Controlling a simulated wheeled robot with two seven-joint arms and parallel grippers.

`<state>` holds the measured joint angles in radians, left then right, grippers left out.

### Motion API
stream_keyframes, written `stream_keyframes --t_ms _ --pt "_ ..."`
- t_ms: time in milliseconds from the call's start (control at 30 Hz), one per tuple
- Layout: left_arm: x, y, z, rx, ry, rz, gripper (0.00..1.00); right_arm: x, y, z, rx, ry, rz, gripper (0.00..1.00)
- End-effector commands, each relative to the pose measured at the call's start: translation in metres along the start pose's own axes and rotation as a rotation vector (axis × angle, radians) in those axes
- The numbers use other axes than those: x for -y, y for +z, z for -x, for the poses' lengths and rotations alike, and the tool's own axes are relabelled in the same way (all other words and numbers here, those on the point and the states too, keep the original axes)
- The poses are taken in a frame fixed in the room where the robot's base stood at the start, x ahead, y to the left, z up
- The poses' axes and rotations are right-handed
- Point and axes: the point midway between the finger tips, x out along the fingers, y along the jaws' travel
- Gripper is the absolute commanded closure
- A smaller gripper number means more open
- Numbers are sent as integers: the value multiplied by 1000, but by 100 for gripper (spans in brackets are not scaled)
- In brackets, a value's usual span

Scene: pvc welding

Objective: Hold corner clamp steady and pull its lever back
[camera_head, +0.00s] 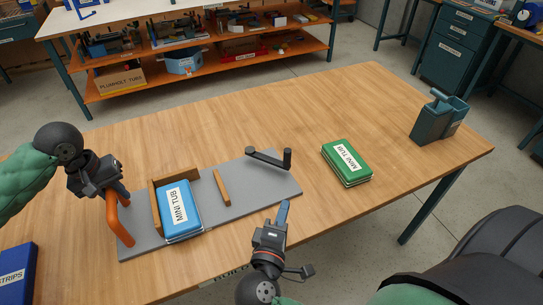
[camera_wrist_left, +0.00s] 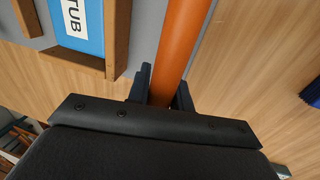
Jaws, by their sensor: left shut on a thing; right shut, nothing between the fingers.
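The corner clamp has a grey base plate (camera_head: 240,205) on the table, with an L-shaped wooden corner (camera_head: 155,208) and a loose-looking wooden strip (camera_head: 222,188). A blue MINI TUB box (camera_head: 180,210) lies against the corner. An orange handle (camera_head: 120,228) stands at the plate's left end. My left gripper (camera_head: 117,194) is shut on it; the left wrist view shows the orange bar (camera_wrist_left: 182,45) between the fingers. The black lever (camera_head: 268,162) is at the plate's far right. My right gripper (camera_head: 282,213) is shut and empty, in front of the plate, apart from the lever.
A green MINI TUB stack (camera_head: 346,162) lies right of the plate. A dark teal caddy (camera_head: 438,118) stands at the table's right end. A blue box (camera_head: 17,272) is at the front left. The table between plate and green stack is clear.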

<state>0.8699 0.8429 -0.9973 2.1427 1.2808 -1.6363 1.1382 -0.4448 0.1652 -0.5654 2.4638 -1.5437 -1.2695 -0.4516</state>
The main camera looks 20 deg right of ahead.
Motion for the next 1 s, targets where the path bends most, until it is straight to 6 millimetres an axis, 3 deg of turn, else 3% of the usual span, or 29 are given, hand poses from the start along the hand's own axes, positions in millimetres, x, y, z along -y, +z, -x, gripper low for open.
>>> stream_keyframes --t_ms 33,133,533,1000 --pt "-1 -1 2 -3 3 -1 73 0 0 0 0 0 0 100" --pt "-1 0 2 -2 2 -1 53 0 0 0 0 0 0 100" --pt "0 0 5 -1 -1 0 53 0 0 0 0 0 0 100" --pt "0 -1 87 -3 2 -1 53 0 0 0 0 0 0 100"
